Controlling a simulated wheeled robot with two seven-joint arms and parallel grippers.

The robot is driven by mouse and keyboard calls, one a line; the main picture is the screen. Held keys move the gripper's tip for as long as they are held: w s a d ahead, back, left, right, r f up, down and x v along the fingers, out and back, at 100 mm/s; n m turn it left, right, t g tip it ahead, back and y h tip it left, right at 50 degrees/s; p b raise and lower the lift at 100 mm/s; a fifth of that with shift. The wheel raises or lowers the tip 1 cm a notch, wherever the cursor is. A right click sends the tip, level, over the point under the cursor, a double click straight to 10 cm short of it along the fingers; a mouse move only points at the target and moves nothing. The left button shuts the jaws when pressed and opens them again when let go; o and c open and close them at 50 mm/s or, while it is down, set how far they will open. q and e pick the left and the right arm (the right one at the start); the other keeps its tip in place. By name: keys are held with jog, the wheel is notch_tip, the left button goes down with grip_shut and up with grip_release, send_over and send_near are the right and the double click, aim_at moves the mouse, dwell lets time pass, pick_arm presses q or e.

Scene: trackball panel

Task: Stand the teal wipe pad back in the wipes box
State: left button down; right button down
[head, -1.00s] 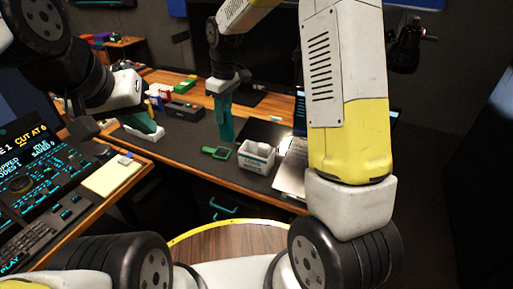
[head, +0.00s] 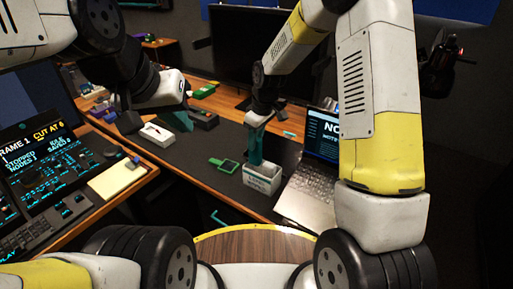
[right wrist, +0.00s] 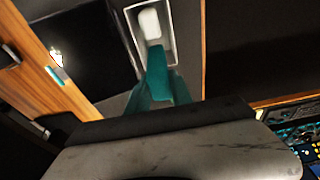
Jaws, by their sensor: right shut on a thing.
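The white wipes box (head: 262,182) stands on the dark mat near the desk's front edge. It also shows in the right wrist view (right wrist: 169,38), with a white item inside. My right gripper (head: 255,150) is above the box, pointing down, shut on the teal wipe pad (right wrist: 157,68). The pad hangs upright between the teal fingers, its lower end at the box opening; I cannot tell how deep it reaches or whether it touches. My left gripper (head: 181,121), also teal-fingered, is off to the left, away from the box; its finger gap is unclear.
A green-rimmed device (head: 225,164) lies left of the box. An open laptop (head: 308,192) stands close on its right. A white item (head: 157,135) sits near my left gripper. A large monitor (head: 270,52) stands behind. A control console (head: 55,175) is at the left.

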aim_at(255, 159)
notch_tip(255, 159, down, 8)
jog(key=shift+f, duration=0.25)
jog(key=shift+f, duration=0.15)
jog(key=c, duration=1.4)
grip_release()
jog(key=shift+c, duration=0.2)
jog(key=r, duration=0.4)
jog(key=d+r, duration=0.1)
jog(key=r, duration=0.3)
jog(key=s+r, duration=0.1)
jog(key=r, duration=0.3)
jog(key=shift+s+d, duration=0.1)
jog(key=shift+d, duration=0.3)
jog(key=s+d+r+m+t, duration=0.1)
jog(key=s+d+r+m, duration=0.3)
jog(key=r, duration=0.6)
jog(key=s+d+r+m+t, duration=0.2)
jog(key=s+d+r+m, duration=0.1)
jog(key=s, duration=0.7)
jog(key=s+d+r+m+t, duration=0.2)
jog(key=s+d+r, duration=0.3)
jog(key=s, duration=0.5)
notch_tip(255, 159, up, 2)
jog(key=shift+d+m, duration=0.2)
jog(key=shift+m, duration=0.6)
